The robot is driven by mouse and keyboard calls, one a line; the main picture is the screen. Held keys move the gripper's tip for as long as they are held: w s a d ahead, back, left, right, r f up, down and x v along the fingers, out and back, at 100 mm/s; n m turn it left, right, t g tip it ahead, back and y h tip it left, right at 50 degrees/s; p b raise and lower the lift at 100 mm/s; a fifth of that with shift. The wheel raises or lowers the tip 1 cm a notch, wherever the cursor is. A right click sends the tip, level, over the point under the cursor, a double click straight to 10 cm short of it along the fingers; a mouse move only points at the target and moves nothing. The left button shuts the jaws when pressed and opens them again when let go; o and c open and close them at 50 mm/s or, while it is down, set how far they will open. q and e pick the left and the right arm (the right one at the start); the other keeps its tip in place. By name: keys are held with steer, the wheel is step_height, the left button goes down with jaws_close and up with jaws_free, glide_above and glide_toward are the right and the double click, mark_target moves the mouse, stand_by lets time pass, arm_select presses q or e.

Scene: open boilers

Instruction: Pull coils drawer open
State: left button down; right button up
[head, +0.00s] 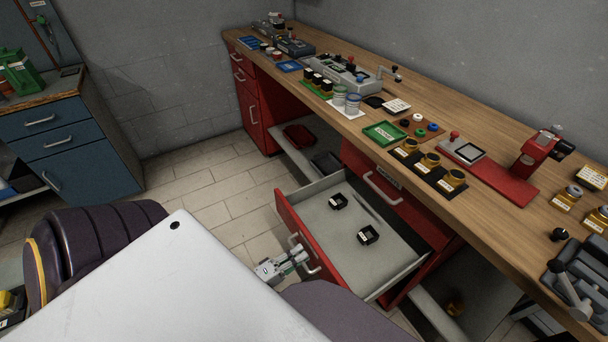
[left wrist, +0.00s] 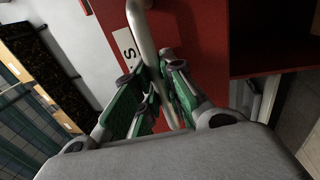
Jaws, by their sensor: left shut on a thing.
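A red drawer (head: 340,243) with a grey inside stands pulled out from under the wooden workbench. Two small black square items (head: 368,235) and a thin dark item (head: 367,207) lie in it. My left gripper (head: 301,254) is at the metal bar handle (head: 313,268) on its front. In the left wrist view my left gripper (left wrist: 158,88) is shut on the bar handle (left wrist: 145,38), its green-padded fingers on either side. My right gripper is not in view.
A closed red drawer (head: 400,205) sits above the open one. The workbench (head: 440,128) carries jars, trays and devices. A dark padded chair (head: 85,243) stands at left, near a blue cabinet (head: 75,150). Tiled floor (head: 215,185) is clear between them.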

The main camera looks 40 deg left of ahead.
arm_select(q)
steer(key=shift+s+a, duration=0.1)
steer(key=shift+s, duration=0.15)
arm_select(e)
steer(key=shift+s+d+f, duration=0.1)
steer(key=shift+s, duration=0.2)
arm_select(q)
steer(key=shift+f, duration=0.1)
steer(key=c, duration=1.5)
jaws_free()
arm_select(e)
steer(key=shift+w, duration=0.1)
arm_select(q)
steer(key=shift+v, duration=5.95)
